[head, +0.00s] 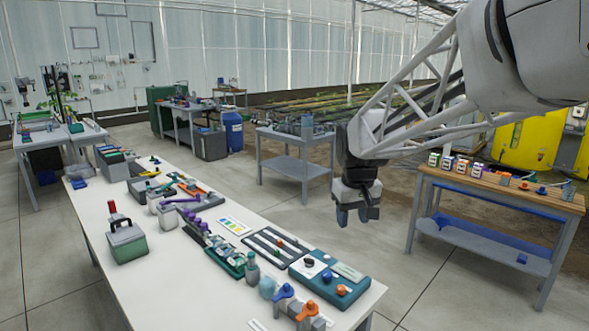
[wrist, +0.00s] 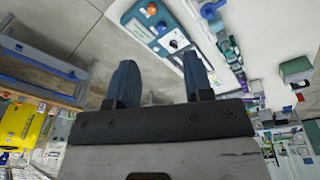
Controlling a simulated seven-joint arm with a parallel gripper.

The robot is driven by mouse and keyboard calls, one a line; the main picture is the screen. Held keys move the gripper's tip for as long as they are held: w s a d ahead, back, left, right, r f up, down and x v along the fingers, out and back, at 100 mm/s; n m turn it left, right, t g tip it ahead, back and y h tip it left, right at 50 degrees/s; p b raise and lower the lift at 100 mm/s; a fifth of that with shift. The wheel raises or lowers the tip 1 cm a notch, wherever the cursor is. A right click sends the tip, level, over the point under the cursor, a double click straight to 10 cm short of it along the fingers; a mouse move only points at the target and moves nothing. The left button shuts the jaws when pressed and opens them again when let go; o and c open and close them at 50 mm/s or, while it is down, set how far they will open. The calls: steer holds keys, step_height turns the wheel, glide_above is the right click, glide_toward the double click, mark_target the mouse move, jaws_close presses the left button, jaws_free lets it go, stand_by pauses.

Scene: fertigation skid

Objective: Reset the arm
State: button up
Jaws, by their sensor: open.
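My gripper (head: 355,214) hangs from my arm in the head view, over the floor just past the right side of the long white table (head: 100,212). It is open and empty, and it touches nothing. In the wrist view its two blue-grey fingers (wrist: 160,80) stand apart with nothing between them. The teal control panel (head: 331,280) with blue and orange knobs sits at the near right end of the white table. That panel also shows beyond the fingers in the wrist view (wrist: 143,27).
A wood-topped bench (head: 500,192) with small boxes stands at the right. A grey metal table (head: 293,137) is behind my gripper. A green box with a handle (head: 126,241) and several valves crowd the white table. Open concrete floor lies between the white table and the bench.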

steer(key=s+d+f+m, duration=0.1)
steer(key=s+d+f, duration=0.1)
steer(key=s, duration=1.3)
steer(key=s+d+f+m+t, duration=0.1)
steer(key=s+d+f+m, duration=0.1)
steer(key=s, duration=1.3)
steer(key=shift+d+f, duration=0.55)
steer(key=shift+f, duration=0.25)
